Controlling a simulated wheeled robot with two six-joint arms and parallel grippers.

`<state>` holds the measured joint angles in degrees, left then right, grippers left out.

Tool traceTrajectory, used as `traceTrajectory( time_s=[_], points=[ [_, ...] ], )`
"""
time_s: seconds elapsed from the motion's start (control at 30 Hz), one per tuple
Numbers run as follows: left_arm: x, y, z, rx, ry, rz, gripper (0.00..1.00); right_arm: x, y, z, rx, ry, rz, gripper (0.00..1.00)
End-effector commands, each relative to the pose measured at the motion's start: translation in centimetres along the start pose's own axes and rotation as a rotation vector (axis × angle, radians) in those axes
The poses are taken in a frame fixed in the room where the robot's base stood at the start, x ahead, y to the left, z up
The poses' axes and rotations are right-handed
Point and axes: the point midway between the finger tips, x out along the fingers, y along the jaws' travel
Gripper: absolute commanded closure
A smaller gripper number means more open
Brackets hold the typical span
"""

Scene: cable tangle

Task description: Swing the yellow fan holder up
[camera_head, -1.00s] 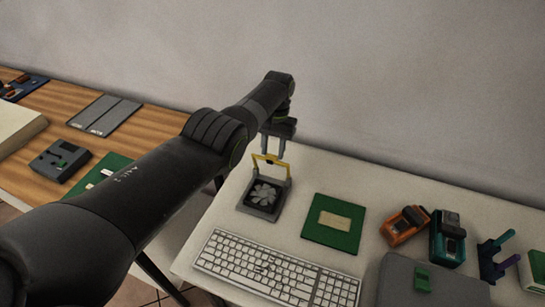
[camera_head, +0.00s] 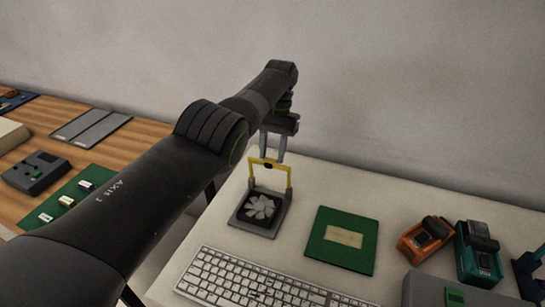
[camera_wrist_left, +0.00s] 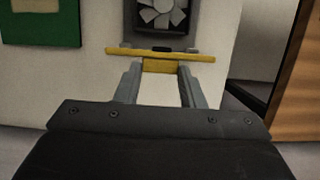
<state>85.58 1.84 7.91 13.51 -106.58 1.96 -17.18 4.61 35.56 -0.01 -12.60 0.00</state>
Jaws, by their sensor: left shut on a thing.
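The yellow fan holder (camera_head: 270,163) is a thin yellow frame standing up at the back of a dark fan unit (camera_head: 260,211) with a grey-white fan. My left gripper (camera_head: 271,157) reaches down from above, its fingers at the holder's top bar. In the left wrist view the yellow holder (camera_wrist_left: 112,51) runs crosswise at the fingertips, and my left gripper (camera_wrist_left: 161,69) is shut on its middle tab. The fan unit (camera_wrist_left: 162,32) lies beyond it. My right gripper is not in view.
A white keyboard (camera_head: 255,284) lies in front of the fan unit. A green board (camera_head: 341,239) lies to its right, with orange (camera_head: 425,236) and teal (camera_head: 478,254) devices farther right. The wall is close behind the white table.

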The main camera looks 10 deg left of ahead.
Motion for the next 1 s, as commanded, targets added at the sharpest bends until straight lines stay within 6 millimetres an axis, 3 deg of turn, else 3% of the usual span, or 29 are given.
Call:
traceTrajectory(
  time_s=[0.47,0.5,0.63,1.0],
  points=[
    [0.37,0.07,0.26,0.001,-0.019,0.003,1.00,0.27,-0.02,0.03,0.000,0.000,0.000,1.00],
    [0.38,0.08,0.27,0.001,-0.019,0.003,0.62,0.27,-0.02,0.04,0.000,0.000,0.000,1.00],
    [0.29,0.08,0.23,0.001,-0.016,0.002,0.45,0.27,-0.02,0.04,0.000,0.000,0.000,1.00],
    [-0.25,0.06,0.25,0.001,-0.010,0.001,0.42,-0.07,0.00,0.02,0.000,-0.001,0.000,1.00]
  ],
)
